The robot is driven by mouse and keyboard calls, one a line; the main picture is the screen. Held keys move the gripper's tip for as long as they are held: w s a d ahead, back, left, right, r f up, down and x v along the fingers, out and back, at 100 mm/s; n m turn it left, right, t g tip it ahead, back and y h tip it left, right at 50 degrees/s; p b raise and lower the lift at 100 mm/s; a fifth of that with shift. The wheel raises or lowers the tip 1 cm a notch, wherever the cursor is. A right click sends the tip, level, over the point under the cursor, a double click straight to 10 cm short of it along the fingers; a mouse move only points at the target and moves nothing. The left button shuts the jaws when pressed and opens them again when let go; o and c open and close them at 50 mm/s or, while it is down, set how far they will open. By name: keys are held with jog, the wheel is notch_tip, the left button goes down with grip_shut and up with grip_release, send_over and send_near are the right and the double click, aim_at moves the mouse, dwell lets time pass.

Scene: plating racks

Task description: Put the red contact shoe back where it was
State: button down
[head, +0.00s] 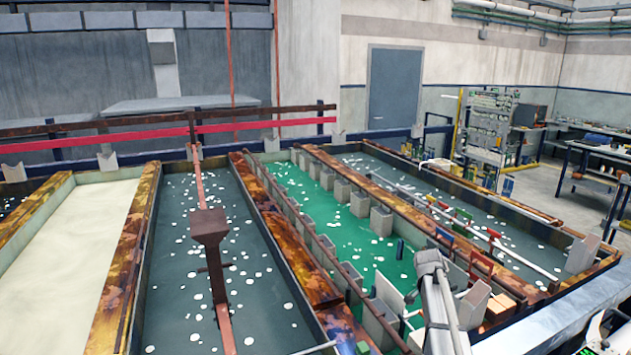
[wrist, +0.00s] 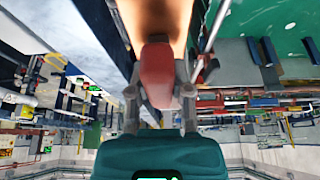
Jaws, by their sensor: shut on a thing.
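My gripper (wrist: 158,88) is shut on a red block-like piece, the red contact shoe (wrist: 156,68), seen close up in the wrist view with one finger on each side. The shoe's far end is against or in front of a brownish surface; I cannot tell whether they touch. In the head view my grey arm rises at the lower right over the tanks, but the fingers and the held shoe cannot be made out there.
A green-liquid tank (head: 325,205) lined with grey blocks lies beside a dark tank (head: 240,250). Rusty rims (head: 290,240) divide the tanks.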

jog(key=shift+f+b, duration=3.2)
jog(key=shift+f, duration=0.3)
jog(key=shift+r, duration=0.1)
dwell(0.5)
dwell(2.2)
dwell(0.4)
